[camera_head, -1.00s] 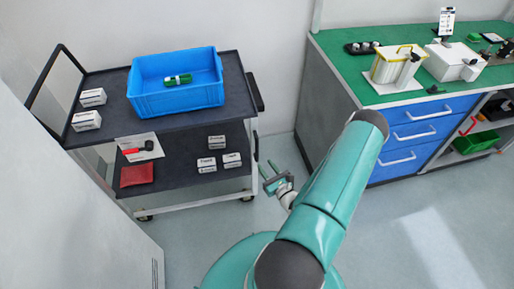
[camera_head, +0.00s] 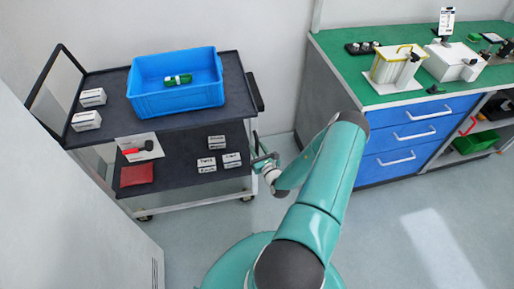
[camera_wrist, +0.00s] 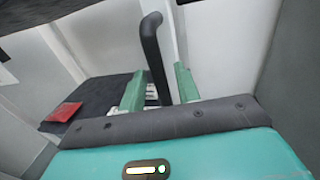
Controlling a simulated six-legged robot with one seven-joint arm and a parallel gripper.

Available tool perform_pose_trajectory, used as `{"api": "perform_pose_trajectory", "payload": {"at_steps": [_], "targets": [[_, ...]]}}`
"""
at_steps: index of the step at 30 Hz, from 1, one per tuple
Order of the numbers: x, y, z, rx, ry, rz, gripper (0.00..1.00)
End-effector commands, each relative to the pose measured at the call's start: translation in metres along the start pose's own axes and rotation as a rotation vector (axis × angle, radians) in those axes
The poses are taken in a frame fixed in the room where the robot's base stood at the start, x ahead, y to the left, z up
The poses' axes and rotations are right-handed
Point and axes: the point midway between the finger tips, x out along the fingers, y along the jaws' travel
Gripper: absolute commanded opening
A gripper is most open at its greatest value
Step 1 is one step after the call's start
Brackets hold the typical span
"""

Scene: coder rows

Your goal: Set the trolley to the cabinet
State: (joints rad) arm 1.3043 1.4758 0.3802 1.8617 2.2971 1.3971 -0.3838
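The trolley (camera_head: 110,118) stands at the left in the head view, with a dark top tray, a dark lower shelf (camera_head: 180,172) and white legs. A black bar handle at its right end rises between my two green fingers in the wrist view (camera_wrist: 152,50). My gripper (camera_head: 263,160) is beside the trolley's right end at about lower-shelf height. In the wrist view my gripper (camera_wrist: 160,88) is open, with a finger on each side of the handle and gaps visible. The cabinet (camera_head: 412,134), with blue drawers and a green top, stands at the right, apart from the trolley.
A blue crate (camera_head: 180,100) holding a green item (camera_head: 178,80) sits on the trolley top beside white boxes (camera_head: 87,120). A red item (camera_head: 137,175) and small boxes lie on the lower shelf. Open floor (camera_head: 410,235) lies before the cabinet. A light panel (camera_head: 70,200) stands at front left.

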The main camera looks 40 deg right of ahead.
Motion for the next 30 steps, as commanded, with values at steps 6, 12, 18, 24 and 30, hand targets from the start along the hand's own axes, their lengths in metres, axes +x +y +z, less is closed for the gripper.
{"api": "perform_pose_trajectory", "payload": {"at_steps": [6, 12, 18, 24, 30], "targets": [[0.010, 0.000, 0.000, 0.001, 0.001, -0.001, 0.33], [0.009, 0.000, 0.000, 0.001, 0.001, -0.001, 0.29], [0.009, 0.000, 0.000, 0.000, 0.000, -0.001, 0.00], [0.009, -0.001, 0.000, 0.000, 0.000, -0.001, 0.00], [0.007, -0.014, 0.000, -0.003, 0.000, -0.003, 0.00]]}}
